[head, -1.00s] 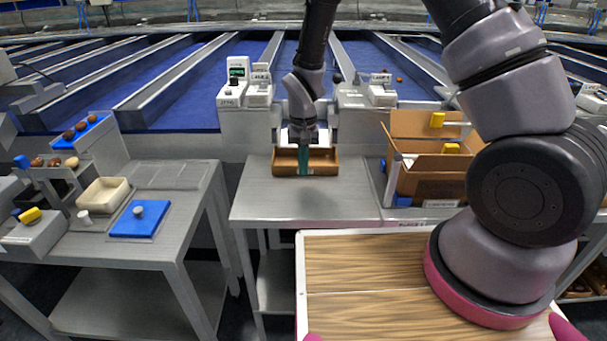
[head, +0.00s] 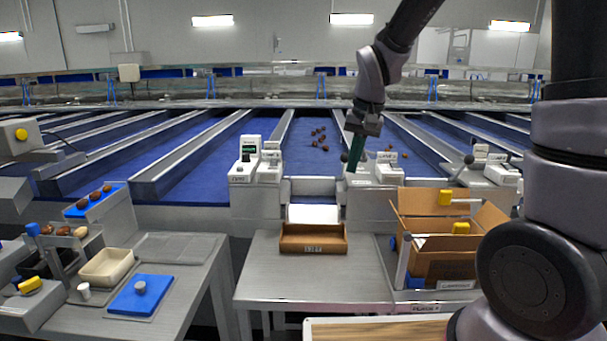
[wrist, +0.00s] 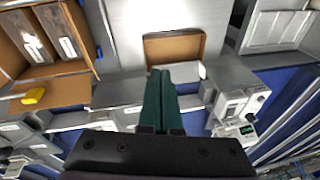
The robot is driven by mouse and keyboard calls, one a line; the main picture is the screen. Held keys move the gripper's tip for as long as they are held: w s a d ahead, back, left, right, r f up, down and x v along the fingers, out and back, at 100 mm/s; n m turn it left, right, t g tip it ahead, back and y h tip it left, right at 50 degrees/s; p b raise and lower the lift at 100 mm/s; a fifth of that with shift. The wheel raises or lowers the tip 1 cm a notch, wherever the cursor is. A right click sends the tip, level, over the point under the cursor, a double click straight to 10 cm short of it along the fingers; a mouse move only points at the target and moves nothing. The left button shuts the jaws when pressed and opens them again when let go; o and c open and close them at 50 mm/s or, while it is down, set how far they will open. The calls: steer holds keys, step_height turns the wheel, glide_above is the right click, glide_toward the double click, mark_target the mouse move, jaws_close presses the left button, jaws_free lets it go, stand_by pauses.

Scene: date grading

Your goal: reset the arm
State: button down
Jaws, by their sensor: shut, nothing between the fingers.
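My gripper (head: 356,153) is raised in the head view, above and to the right of the brown tray, in front of the white devices at the lane ends. In the wrist view its green fingers (wrist: 161,88) are shut together with nothing between them. The brown tray (head: 313,247) sits on the middle metal table and also shows in the wrist view (wrist: 174,35). The tray's visible part looks empty. My arm comes down from the upper right of the head view.
An open cardboard box (head: 437,261) with yellow-handled parts stands right of the tray. A left table (head: 190,247) holds a blue board (head: 140,297), a cream tray (head: 107,268) and date samples. Several dates (head: 319,138) lie on the blue lane behind. The middle table's front is clear.

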steer(key=s+d+r+m+t, duration=0.2)
steer(key=s+d+r+t, duration=0.3)
steer(key=s+d+r, duration=0.7)
steer(key=v, duration=0.4)
steer(key=shift+s, duration=0.65)
